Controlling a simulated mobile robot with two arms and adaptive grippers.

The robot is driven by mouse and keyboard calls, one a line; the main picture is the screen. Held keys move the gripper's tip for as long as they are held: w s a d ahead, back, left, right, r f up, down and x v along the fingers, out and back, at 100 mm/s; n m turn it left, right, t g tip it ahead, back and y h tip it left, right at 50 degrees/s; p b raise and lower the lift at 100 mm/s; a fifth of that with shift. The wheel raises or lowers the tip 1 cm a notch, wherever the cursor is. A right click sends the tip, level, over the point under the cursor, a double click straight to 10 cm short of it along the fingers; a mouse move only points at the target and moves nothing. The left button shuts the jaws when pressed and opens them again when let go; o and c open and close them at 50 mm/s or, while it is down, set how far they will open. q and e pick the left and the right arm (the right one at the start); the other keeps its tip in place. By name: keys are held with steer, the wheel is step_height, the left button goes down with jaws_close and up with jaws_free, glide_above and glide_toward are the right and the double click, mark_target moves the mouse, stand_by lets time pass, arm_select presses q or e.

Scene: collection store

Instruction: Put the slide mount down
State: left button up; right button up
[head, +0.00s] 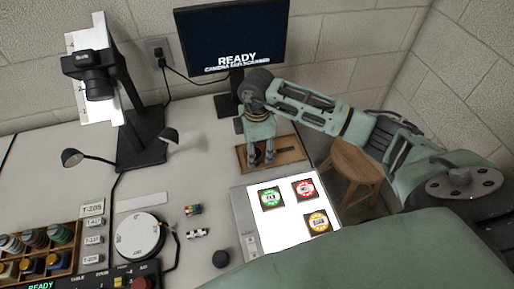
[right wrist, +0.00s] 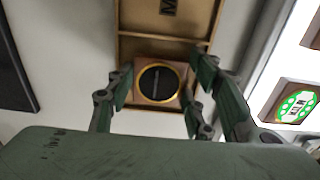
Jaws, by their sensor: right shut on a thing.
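My right gripper (head: 262,160) reaches down over a shallow wooden tray (head: 291,152) in front of the monitor. In the right wrist view the right gripper (right wrist: 158,98) is shut on a slide mount (right wrist: 160,69), a brown square with a dark round window and a gold ring. The mount lies between the fingers, over the near part of the wooden tray (right wrist: 140,48). I cannot tell whether it touches the tray floor. In the head view the fingers hide the mount. My left gripper is not in view.
A lit white panel (head: 251,232) beside the tray bears a green mount (head: 270,198), a red mount (head: 305,189) and an orange mount (head: 317,222). A monitor (head: 232,40) stands behind. A camera stand (head: 140,145) and round turntable (head: 140,238) are left. A stool (head: 355,170) is right.

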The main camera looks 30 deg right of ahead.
mark_target(257, 153)
steer(key=shift+f, duration=0.15)
steer(key=o, duration=1.2)
steer(key=shift+c, duration=0.2)
step_height(257, 153, up, 12)
steer(key=b, duration=0.1)
steer(key=shift+r, duration=0.2)
